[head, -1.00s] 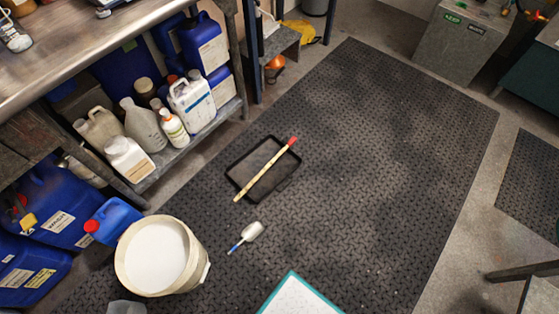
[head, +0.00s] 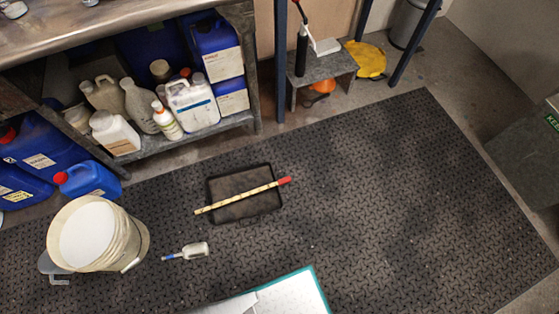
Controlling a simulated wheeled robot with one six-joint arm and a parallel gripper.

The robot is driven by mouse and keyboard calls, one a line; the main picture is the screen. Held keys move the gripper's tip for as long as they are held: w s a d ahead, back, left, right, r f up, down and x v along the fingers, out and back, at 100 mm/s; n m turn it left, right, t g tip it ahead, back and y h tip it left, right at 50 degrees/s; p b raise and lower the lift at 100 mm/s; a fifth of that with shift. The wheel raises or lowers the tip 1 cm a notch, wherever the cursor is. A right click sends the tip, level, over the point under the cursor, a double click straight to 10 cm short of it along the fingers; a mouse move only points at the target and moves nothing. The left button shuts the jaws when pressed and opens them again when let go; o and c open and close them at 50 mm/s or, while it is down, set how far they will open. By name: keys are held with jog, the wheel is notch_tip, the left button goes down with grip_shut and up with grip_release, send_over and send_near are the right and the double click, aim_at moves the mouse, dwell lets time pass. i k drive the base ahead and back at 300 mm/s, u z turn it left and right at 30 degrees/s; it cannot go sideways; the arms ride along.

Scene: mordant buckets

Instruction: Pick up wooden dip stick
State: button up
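The wooden dip stick (head: 240,197) is a long pale yellow stick with darker marks and a red end at the right. It lies across a black shallow tray (head: 211,187) on the dark floor mat, and both its ends reach past the tray's rim. My gripper is not in the head view.
A cream bucket with white contents (head: 130,240) stands left of the tray. A small white scoop with a blue handle (head: 195,250) lies between them. A white, teal-edged board (head: 300,290) is at the bottom. Shelves of jugs (head: 190,104) stand behind. The mat (head: 400,200) is clear rightward.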

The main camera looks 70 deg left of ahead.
aim_at(288, 179)
jog(key=i, duration=0.6)
jog(key=u, duration=3.55)
jog(key=i, duration=0.5)
jog(key=z, duration=0.1)
